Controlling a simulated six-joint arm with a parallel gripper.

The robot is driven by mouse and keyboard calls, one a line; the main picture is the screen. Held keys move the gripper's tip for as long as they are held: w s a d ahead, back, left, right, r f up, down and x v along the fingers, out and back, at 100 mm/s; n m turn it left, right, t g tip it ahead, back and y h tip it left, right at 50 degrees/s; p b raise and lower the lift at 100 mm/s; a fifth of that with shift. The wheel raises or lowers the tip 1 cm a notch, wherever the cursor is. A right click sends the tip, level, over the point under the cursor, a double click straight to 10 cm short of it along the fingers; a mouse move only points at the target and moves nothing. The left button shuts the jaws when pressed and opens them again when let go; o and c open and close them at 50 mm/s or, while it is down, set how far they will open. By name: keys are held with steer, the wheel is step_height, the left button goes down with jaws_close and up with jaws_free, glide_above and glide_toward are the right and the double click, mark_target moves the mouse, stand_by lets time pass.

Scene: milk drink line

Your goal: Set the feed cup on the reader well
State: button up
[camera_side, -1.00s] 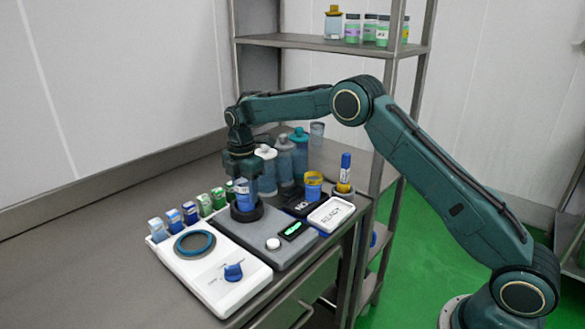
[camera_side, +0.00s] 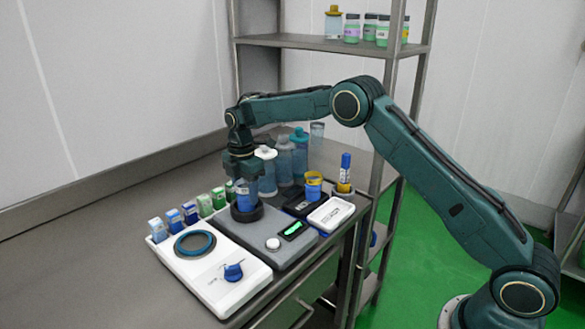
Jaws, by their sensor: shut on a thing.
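The feed cup (camera_side: 246,198) is a blue cup with a pale label. It stands upright in or on the black ring of the reader well (camera_side: 247,213), at the back of the grey reader unit (camera_side: 266,239). My gripper (camera_side: 244,180) points down over the cup and is shut on its upper part. The gripper hides the cup's top, and the ring hides its base, so I cannot tell whether it is fully seated.
A white unit with a teal ring (camera_side: 195,243) and blue knob stands at front left. Small coloured boxes (camera_side: 190,212) line the back. Bottles (camera_side: 284,160) stand close behind my gripper. A yellow-and-blue cup (camera_side: 313,186) and white tray (camera_side: 331,214) are at the right.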

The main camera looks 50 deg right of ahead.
steer(key=shift+f, duration=0.45)
steer(key=o, duration=0.8)
steer(key=shift+r, duration=0.1)
step_height(320, 180, up, 11)
steer(key=shift+f, duration=0.1)
stand_by(1.3)
stand_by(0.4)
